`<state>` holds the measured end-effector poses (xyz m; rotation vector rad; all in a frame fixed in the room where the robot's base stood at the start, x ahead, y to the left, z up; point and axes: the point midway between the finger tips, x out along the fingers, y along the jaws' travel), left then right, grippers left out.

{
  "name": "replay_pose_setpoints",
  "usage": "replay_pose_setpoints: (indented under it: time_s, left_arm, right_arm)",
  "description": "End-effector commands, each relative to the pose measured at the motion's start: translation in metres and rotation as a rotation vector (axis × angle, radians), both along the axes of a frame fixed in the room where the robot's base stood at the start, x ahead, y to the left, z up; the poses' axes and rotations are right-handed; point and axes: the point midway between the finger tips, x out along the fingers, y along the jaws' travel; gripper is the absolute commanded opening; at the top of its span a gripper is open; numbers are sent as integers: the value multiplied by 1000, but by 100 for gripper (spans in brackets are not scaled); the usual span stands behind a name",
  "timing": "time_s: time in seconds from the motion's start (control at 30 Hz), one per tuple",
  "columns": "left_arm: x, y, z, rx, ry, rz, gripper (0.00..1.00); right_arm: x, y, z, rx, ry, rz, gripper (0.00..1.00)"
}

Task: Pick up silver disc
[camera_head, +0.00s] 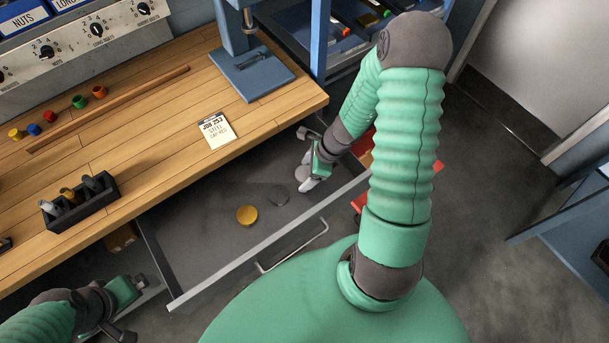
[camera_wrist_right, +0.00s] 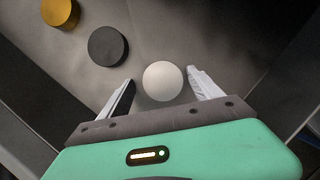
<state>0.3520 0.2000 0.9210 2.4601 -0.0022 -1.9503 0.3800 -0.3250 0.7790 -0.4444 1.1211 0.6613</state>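The silver disc (camera_wrist_right: 162,81) lies in the open drawer (camera_head: 190,248). In the right wrist view it sits between the two spread fingers of my right gripper (camera_wrist_right: 160,92), with a gap on each side. In the head view the disc (camera_head: 301,173) shows partly beside my right gripper (camera_head: 306,182), which reaches down into the drawer's right end. My right gripper is open and holds nothing. My left gripper (camera_head: 146,288) is at the lower left, outside the drawer's left side; its fingers are not clear.
A gold disc (camera_head: 247,214) and a dark disc (camera_head: 278,198) lie in the drawer left of the silver one. The drawer's front wall and handle (camera_head: 293,246) are close. The wooden worktop (camera_head: 160,150) overhangs behind, with a black holder (camera_head: 80,205) and a card (camera_head: 216,130).

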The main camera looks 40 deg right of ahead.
Motion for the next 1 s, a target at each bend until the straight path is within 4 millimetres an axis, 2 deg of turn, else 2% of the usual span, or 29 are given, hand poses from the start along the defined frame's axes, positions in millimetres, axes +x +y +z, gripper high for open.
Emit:
replay_pose_setpoints:
  time_s: [0.07, 0.5, 0.67, 0.77, 0.87, 1.0]
  left_arm:
    - [0, 0, 0, 0, 0, 0, 100]
    - [0, 0, 0, 0, 0, 0, 100]
    - [0, 0, 0, 0, 0, 0, 100]
    - [0, 0, 4, 0, 0, 0, 100]
    - [0, 0, 14, 0, 0, 0, 100]
    - [0, 0, 30, 0, 0, 0, 100]
  right_arm:
    - [0, 0, 0, 0, 0, 0, 62]
    - [0, 0, 0, -1, 0, 0, 7]
    - [0, 0, 0, 0, 0, 0, 6]
    - [0, 0, 8, -2, -2, 0, 6]
    - [1, -1, 28, -4, -3, 1, 6]
    - [1, 0, 65, -5, -3, 3, 6]
